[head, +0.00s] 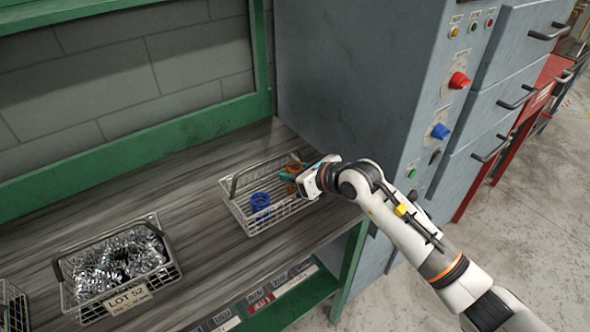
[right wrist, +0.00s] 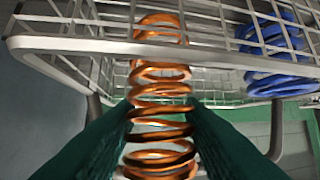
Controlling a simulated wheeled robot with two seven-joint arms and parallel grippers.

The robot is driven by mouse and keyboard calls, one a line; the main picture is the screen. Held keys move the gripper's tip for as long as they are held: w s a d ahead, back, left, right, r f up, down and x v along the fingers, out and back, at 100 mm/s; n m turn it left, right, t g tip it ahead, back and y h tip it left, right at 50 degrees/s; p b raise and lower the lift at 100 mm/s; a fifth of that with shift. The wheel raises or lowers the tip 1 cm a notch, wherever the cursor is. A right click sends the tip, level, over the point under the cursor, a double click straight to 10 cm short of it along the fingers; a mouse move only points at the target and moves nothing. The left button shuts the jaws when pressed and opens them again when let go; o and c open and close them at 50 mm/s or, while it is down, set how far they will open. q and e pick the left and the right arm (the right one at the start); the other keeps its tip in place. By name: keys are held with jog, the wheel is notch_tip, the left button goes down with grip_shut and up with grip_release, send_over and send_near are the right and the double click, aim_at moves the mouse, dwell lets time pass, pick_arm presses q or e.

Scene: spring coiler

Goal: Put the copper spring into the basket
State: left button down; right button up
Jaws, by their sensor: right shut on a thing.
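The copper spring (head: 291,188) is between the teal fingers of my right gripper (head: 288,177), which is shut on it at the right end of the wire basket (head: 281,213). In the right wrist view the copper spring (right wrist: 160,110) stands lengthwise between the two dark green fingertips (right wrist: 160,118). Its far end overlaps the basket's wire mesh (right wrist: 60,48). I cannot tell whether it touches the basket floor. A blue spring (head: 260,202) is in the same basket and also shows in the right wrist view (right wrist: 275,55). My left gripper is out of view.
A second wire basket (head: 166,243) labelled LOT 52 holds shiny metal shavings (head: 115,258) at the left. Another basket (head: 14,306) is cut off at the left edge. A grey cabinet (head: 360,75) with buttons stands right behind the basket. The shelf between baskets (head: 195,205) is clear.

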jog(key=shift+f, duration=0.85)
jog(key=shift+f+b, duration=0.25)
jog(key=shift+b, duration=0.15)
jog(key=o, duration=1.1)
jog(key=shift+c, duration=0.2)
jog(key=shift+r, duration=0.1)
jog(key=shift+r+p, duration=0.35)
jog(key=shift+p, duration=0.05)
jog(key=b+v, duration=0.1)
jog(key=v, duration=1.1)
jog(key=shift+f, duration=0.2)
